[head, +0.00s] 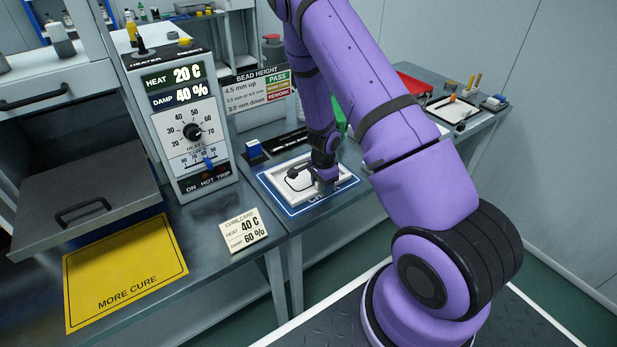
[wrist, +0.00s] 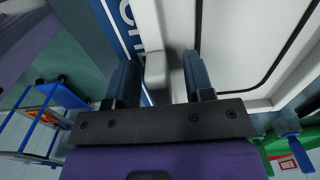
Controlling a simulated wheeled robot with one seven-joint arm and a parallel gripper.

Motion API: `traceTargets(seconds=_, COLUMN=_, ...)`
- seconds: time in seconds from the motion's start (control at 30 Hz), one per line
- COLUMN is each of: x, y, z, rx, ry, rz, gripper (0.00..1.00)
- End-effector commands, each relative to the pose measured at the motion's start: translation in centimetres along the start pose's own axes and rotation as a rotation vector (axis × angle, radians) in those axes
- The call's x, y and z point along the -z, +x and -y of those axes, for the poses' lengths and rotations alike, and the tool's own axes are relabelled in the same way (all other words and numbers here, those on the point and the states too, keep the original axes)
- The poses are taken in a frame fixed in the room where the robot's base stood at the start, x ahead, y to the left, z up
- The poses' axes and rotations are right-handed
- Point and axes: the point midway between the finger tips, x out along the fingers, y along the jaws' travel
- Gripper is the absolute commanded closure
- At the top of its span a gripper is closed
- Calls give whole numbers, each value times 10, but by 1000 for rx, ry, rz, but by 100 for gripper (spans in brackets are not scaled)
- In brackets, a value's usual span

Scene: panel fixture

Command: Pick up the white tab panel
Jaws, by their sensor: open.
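The white tab panel (head: 283,193) lies flat on a blue-bordered mat (head: 292,211) on the bench, with a black bead line around its face. My gripper (head: 324,184) is lowered at the panel's near right side. In the wrist view, the panel's face (wrist: 228,45) fills the upper right, and its white tab (wrist: 155,68) sticks out between the two fingers of my open gripper (wrist: 160,72). The fingers stand on either side of the tab. I cannot tell whether they touch it. My arm hides part of the bench behind the panel.
A meter box (head: 190,125) reads 20 C and 40 %. A cure card (head: 243,231) reads 40 C and 60 %. A yellow MORE CURE mat (head: 120,272) lies at left below a grey handled door (head: 85,200). A bead height sign (head: 257,92) stands behind.

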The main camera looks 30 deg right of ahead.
Motion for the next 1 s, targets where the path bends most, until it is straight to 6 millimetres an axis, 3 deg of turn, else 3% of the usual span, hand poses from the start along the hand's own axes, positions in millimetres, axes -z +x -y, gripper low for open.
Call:
traceTargets(seconds=0.17, x=0, y=0, z=0, rx=1, ry=0, rz=0, gripper=52)
traceTargets(seconds=0.4, x=0, y=0, z=0, rx=1, ry=-1, rz=0, gripper=100)
traceTargets(seconds=0.77, x=0, y=-2, z=1, rx=2, ry=-1, rz=0, gripper=100)
traceTargets(seconds=1.0, x=0, y=-16, z=1, rx=3, ry=-2, rz=-1, gripper=100)
